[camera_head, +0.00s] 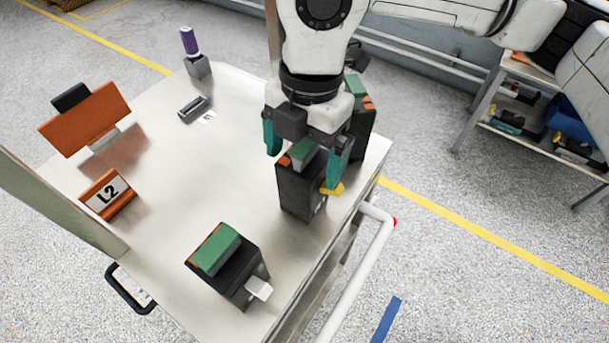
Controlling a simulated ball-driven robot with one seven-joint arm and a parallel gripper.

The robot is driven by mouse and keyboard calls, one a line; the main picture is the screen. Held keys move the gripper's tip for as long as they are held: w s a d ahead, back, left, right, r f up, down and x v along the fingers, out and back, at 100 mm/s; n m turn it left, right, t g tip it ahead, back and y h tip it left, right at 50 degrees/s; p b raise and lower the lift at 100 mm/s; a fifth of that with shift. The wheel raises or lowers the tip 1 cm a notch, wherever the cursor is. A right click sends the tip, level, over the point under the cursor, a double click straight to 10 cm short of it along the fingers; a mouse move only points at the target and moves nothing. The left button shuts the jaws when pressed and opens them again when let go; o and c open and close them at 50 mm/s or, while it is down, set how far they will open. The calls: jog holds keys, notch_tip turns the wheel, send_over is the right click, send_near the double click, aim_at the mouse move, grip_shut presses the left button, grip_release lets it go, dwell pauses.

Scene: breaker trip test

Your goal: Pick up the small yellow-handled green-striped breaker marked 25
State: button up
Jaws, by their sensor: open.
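The yellow-handled breaker (297,193) is a black block standing on the cart top, with a green stripe and an orange patch on its upper face. Its yellow handle (333,189) sticks out at the right. I cannot read its marking. My gripper (305,160) is directly over it, pointing down, with two teal fingers apart. One finger shows at the left of the breaker's top and one at the right, near the yellow handle. The gripper is open, and I cannot tell whether the fingers touch the breaker. The gripper hides part of its top.
A green-topped black breaker (238,272) with a white handle stands in front. Another dark breaker (361,122) stands close behind my gripper. An orange L2 sign (107,195), an orange panel (84,119) and a purple-topped item (190,43) are at the left. The cart's middle (205,170) is clear.

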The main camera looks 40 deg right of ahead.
grip_shut()
dwell(0.8)
